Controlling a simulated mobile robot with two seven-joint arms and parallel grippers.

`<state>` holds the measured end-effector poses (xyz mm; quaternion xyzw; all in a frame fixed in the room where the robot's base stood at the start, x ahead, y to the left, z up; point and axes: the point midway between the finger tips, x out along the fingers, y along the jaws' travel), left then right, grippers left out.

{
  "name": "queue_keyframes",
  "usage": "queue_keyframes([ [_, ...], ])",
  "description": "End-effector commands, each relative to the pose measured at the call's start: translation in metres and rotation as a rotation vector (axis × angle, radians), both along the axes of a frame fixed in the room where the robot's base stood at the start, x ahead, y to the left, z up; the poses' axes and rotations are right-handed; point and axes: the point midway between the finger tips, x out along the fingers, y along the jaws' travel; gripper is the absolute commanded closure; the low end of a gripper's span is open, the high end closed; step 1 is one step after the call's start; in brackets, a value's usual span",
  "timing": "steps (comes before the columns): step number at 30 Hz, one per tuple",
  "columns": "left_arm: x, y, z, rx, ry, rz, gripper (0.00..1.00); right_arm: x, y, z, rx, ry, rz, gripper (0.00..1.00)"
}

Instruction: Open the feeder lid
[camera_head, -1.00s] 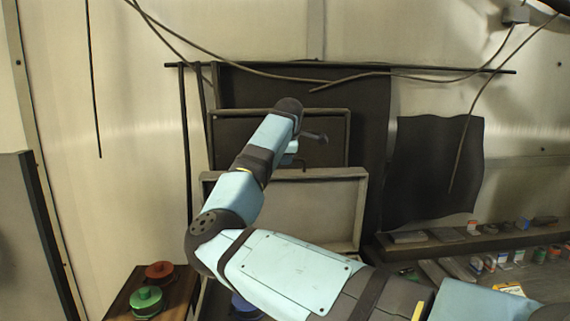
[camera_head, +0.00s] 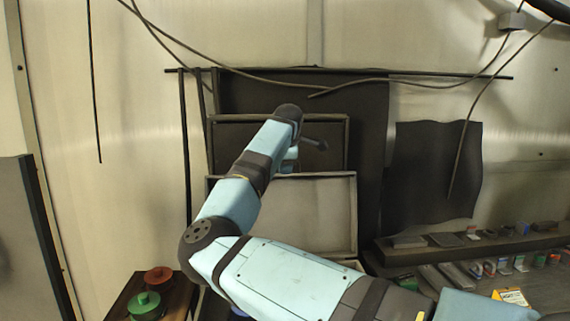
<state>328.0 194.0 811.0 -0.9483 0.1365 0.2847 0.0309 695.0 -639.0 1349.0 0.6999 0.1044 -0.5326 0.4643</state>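A grey framed panel that looks like the feeder lid (camera_head: 325,215) stands raised and near upright in the middle, behind my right arm. The arm covers its left part and much of what lies below it. A pale rim (camera_head: 352,264) shows just under its lower right corner. My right gripper (camera_head: 314,144) is above the panel's top edge, in front of a dark framed panel (camera_head: 335,128). Only a small dark part of the gripper shows, so I cannot tell its opening or whether it touches the lid. My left gripper is not in view.
A green lidded pot (camera_head: 145,305) and a red one (camera_head: 158,278) stand on a wooden block at lower left. A shelf (camera_head: 480,248) with several small boxes lies at right. Cables hang along the back wall. A grey board stands at far left.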

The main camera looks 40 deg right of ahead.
Motion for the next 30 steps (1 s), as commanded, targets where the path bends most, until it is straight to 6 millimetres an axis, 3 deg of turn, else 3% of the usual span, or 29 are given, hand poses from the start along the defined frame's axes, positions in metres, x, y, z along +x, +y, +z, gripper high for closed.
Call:
queue_keyframes([
  [5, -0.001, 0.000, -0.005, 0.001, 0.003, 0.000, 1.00, -0.006, 0.005, 0.013, 0.000, -0.004, -0.001, 0.62],
  [21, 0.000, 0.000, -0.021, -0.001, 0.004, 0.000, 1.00, -0.051, 0.044, 0.104, -0.001, -0.002, 0.001, 0.62],
  [30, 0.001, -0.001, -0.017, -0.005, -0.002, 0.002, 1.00, -0.057, 0.049, 0.116, 0.001, 0.001, 0.000, 0.62],
])
